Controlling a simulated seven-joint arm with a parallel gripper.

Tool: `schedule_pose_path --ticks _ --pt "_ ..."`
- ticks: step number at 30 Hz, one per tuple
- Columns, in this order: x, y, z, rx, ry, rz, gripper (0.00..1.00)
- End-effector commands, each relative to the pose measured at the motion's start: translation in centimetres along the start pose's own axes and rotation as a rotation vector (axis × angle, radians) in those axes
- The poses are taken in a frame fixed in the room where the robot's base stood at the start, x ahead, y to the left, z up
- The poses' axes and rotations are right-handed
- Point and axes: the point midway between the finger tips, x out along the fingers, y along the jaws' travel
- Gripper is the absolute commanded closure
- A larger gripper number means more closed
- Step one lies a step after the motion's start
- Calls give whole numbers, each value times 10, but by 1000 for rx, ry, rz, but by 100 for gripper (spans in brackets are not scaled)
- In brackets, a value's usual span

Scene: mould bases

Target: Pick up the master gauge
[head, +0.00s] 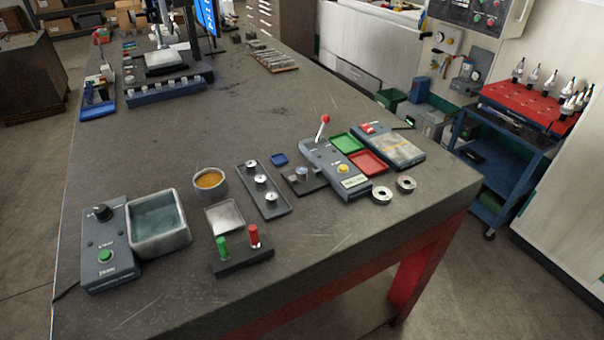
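No label marks the master gauge, and I cannot tell for sure which object it is. Two steel rings, a left ring (382,196) and a right ring (406,184), lie flat on the bench near its right front edge. A green-handled piece (222,246) and a red-handled piece (254,236) stand upright in a black block (243,262) near the front edge. A dark tray (276,208) holds several round metal pieces, and a small dark fixture (304,183) with a metal piece stands right of it. My gripper is not in view.
The grey bench (200,110) is clear across its middle. At the left front are a control box (106,262) and a liquid-filled basin (158,222). A lever device (335,172), a green tray (345,143) and a red tray (368,162) stand at the right.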

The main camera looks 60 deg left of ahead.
Motion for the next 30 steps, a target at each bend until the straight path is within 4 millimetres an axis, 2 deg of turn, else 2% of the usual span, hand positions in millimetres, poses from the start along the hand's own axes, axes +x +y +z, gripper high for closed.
schedule_pose_path --ticks 9,27,30 --pt "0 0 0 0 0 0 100" --pt "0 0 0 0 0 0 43" --pt "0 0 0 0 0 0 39"
